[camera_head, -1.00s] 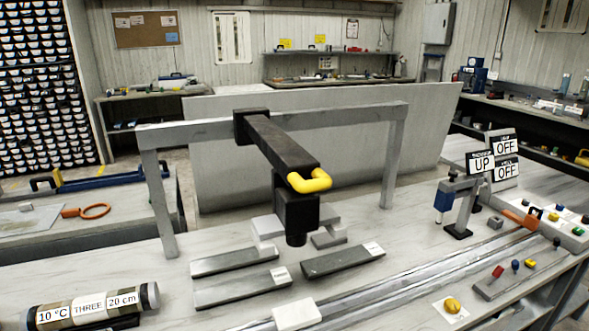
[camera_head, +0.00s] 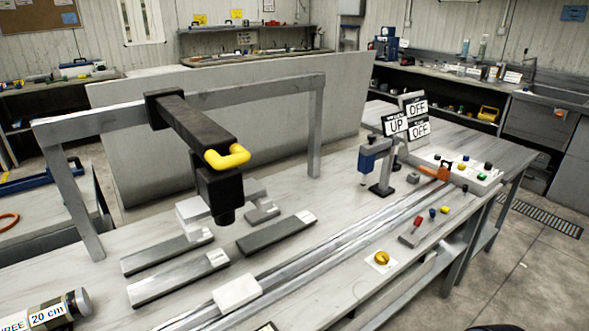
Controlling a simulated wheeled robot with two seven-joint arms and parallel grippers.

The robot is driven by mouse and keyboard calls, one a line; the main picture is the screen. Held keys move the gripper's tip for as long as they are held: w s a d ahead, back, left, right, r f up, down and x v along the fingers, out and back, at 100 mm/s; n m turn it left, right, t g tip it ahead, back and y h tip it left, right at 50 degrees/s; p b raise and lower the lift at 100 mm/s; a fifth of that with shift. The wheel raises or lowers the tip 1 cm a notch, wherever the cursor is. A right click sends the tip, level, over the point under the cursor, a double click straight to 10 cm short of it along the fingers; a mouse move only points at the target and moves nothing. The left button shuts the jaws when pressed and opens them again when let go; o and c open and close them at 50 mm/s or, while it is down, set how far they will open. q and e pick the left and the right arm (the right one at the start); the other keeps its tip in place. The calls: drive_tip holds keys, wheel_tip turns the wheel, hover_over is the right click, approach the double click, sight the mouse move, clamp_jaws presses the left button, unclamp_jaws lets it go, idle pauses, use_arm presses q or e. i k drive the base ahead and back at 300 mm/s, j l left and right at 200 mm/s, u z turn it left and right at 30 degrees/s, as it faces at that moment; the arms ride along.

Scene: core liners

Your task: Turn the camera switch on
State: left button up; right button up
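A black camera-like unit (camera_head: 197,130) with a yellow handle (camera_head: 228,157) hangs from a grey gantry frame (camera_head: 100,117) over the workbench. A yellow knob (camera_head: 381,258) sits on a small white plate near the front edge. I cannot tell which control is the camera switch. Neither gripper is in view.
A white block (camera_head: 236,291) sits on the rail. Grey bars (camera_head: 276,233) lie under the gantry. Open floor (camera_head: 545,265) is at the right.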

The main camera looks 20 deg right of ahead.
sight(488, 167)
drive_tip(key=z, duration=1.45)
drive_tip(key=i+l+u, duration=0.1)
drive_tip(key=u, duration=0.7)
drive_tip(key=i+l+u, duration=0.3)
drive_tip(key=l+u, duration=0.15)
drive_tip(key=l, duration=0.2)
drive_tip(key=i+l+u, duration=0.2)
drive_tip(key=l+u, duration=0.2)
drive_tip(key=l, duration=0.25)
drive_tip(key=i+l+u, duration=0.1)
drive_tip(key=l, duration=0.85)
drive_tip(key=i+l, duration=0.15)
drive_tip(key=l, duration=0.75)
drive_tip(key=i+l+u, duration=0.15)
drive_tip(key=l, duration=0.8)
drive_tip(key=l+u, duration=0.1)
drive_tip(key=l, duration=0.85)
